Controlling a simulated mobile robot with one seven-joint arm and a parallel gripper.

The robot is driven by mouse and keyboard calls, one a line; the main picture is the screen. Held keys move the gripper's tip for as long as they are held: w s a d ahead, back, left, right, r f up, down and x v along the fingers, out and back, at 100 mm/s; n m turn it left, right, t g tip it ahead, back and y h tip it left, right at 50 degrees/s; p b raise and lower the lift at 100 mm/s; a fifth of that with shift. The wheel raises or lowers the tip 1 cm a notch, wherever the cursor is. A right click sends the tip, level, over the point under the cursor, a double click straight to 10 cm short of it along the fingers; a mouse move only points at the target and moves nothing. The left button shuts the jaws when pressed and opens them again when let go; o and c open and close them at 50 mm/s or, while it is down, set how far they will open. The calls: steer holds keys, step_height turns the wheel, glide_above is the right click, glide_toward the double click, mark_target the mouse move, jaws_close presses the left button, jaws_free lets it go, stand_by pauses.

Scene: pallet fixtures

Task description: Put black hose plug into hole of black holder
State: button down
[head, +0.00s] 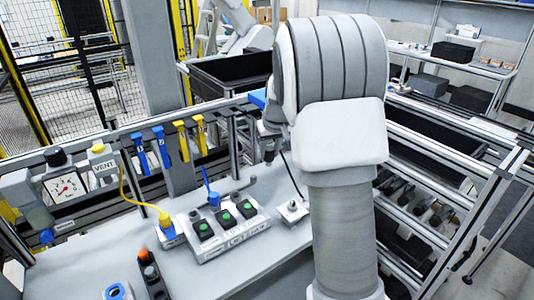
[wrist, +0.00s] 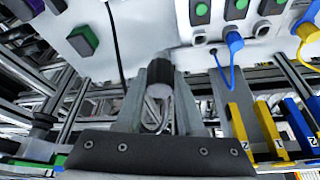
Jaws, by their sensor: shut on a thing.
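My gripper (wrist: 160,105) shows in the wrist view with its two grey fingers closed around a short cylinder with a black end, which looks like the black hose plug (wrist: 160,72). In the head view my gripper (head: 269,148) is above the back of the grey table, left of my large arm link, and the plug is too small there to make out well. A thin black hose (head: 294,175) runs from near my gripper down to a small grey box (head: 292,211) on the table. I cannot clearly identify the black holder or its hole.
A grey box with green buttons (head: 229,229) and blue and yellow hoses stands on the table. Blue clips (head: 162,147) and yellow clips (head: 182,141) hang on the back rail. A dark block (head: 152,280) with an orange top stands at the front. A gauge (head: 67,187) is at left.

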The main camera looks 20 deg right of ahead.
steer(key=s+a+n+y, duration=0.1)
steer(key=s+a+n, duration=0.2)
steer(key=s+a, duration=0.65)
steer(key=s+a+n+g+y, duration=0.1)
steer(key=s+a+n, duration=0.25)
steer(key=a, duration=1.15)
steer(key=s+a+n+y, duration=0.1)
steer(key=s+a+n, duration=0.2)
steer(key=s+a, duration=0.65)
steer(key=shift+m, duration=0.35)
steer(key=b+x, duration=0.4)
steer(key=x, duration=0.1)
steer(key=s+b+x, duration=0.1)
steer(key=b+x, duration=0.3)
steer(key=x, duration=0.1)
steer(key=d+b+x, duration=0.1)
steer(key=b+x, duration=0.2)
steer(key=x, duration=0.2)
steer(key=shift+s+f+b, duration=0.3)
steer(key=shift+b, duration=0.1)
steer(key=shift+f+b, duration=0.95)
stand_by(1.4)
